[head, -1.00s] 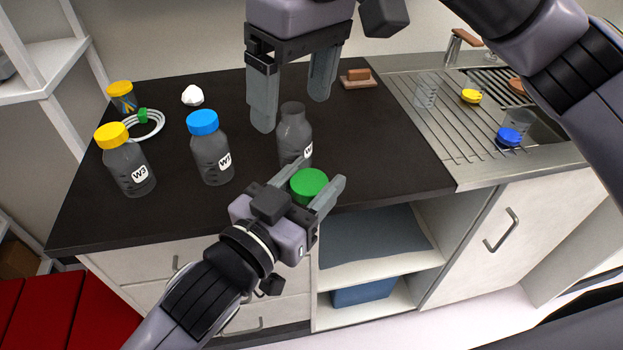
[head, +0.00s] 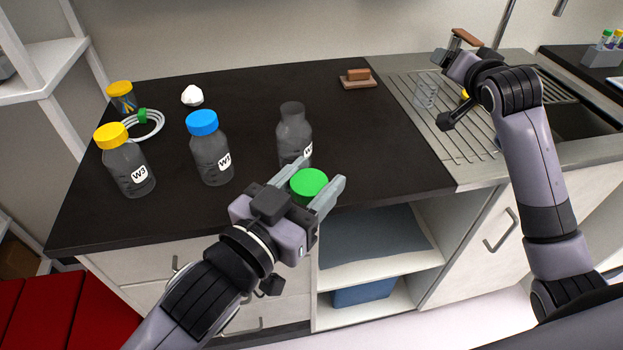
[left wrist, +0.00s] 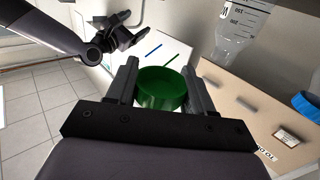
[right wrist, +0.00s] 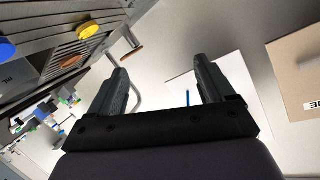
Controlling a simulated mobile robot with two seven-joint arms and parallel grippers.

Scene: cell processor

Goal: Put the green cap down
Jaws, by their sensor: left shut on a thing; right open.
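The green cap (head: 309,184) is held between the fingers of my left gripper (head: 318,190), at the front edge of the dark counter. In the left wrist view the green cap (left wrist: 161,89) sits between both fingers of the left gripper (left wrist: 160,85), which is shut on it. An open, capless dark bottle (head: 294,135) stands upright on the counter just behind the cap. My right gripper (right wrist: 158,75) is open and empty in the right wrist view. In the head view the right arm reaches over the sink's drainboard, and its fingers are hard to make out.
On the dark counter (head: 250,220) stand a blue-capped bottle (head: 210,155) and a yellow-capped bottle (head: 126,165). Behind them are a yellow-lidded jar (head: 123,98), a white ring (head: 150,125) and a white lump (head: 192,95). A brown block (head: 358,75) lies at the back. The counter's right part is clear.

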